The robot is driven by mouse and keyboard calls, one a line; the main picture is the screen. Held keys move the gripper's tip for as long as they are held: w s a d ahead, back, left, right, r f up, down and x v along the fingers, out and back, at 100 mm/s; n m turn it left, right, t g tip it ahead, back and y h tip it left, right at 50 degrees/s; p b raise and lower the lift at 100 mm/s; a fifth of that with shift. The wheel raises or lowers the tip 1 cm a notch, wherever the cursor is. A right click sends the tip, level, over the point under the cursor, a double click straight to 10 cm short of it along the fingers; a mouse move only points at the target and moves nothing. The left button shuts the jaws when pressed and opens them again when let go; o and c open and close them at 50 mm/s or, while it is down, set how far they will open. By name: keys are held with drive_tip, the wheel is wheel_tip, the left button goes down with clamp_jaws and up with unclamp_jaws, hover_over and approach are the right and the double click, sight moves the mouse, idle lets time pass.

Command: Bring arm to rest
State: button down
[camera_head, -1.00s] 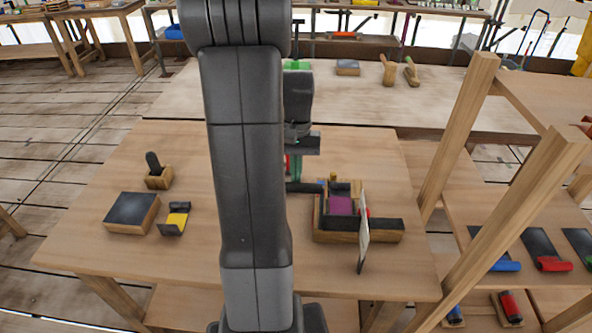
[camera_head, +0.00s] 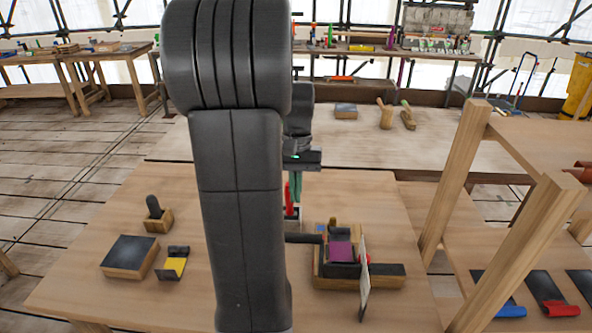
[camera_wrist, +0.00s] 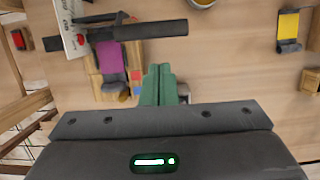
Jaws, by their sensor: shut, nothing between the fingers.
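My arm rises through the middle of the head view and hides part of the bench. My gripper (camera_wrist: 158,85) points down over the wooden bench top, its two green fingers together with nothing between them in the wrist view. In the head view the gripper (camera_head: 295,190) shows just right of my arm, above the bench. A wooden tray (camera_head: 325,280) with a purple block (camera_head: 340,251) and dark bars is to the right of the gripper; the gripper looks apart from it.
A thin upright panel (camera_head: 364,278) stands at the tray. A dark-topped block (camera_head: 130,256), a yellow-marked holder (camera_head: 173,266) and a small wooden holder (camera_head: 158,222) sit at the left. A wooden shelf frame (camera_head: 457,185) rises at the right. Mallets (camera_head: 385,115) lie on the back bench.

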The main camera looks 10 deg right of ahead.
drive_tip(key=v, duration=0.6)
drive_tip(key=w+d+x, duration=0.1)
drive_tip(key=x, duration=1.3)
drive_tip(key=shift+a+f, duration=0.25)
drive_tip(key=shift+a, duration=0.05)
drive_tip(key=shift+r, duration=0.1)
